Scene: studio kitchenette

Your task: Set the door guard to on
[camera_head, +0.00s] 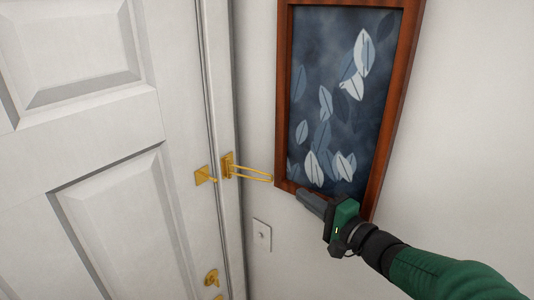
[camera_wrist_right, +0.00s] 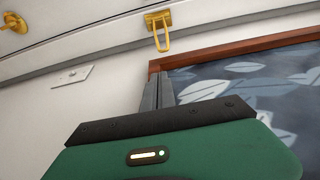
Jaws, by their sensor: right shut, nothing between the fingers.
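The door guard is a brass swing bar (camera_head: 250,174) on a plate fixed to the door frame. The bar sticks out to the right, away from the door, and its loop also shows in the right wrist view (camera_wrist_right: 163,36). A brass catch (camera_head: 205,175) is fixed to the white door (camera_head: 100,140), left of the bar's hinge. My right gripper (camera_head: 302,193) is shut and empty, a little to the right of and below the bar's free end, in front of the picture frame. In the right wrist view its fingers (camera_wrist_right: 157,90) point toward the bar, apart from it. My left gripper is out of view.
A wood-framed leaf picture (camera_head: 345,90) hangs on the wall close behind my right gripper. A light switch plate (camera_head: 262,234) is on the wall below the bar. A brass lock (camera_head: 211,278) is lower on the door. The wall at right is bare.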

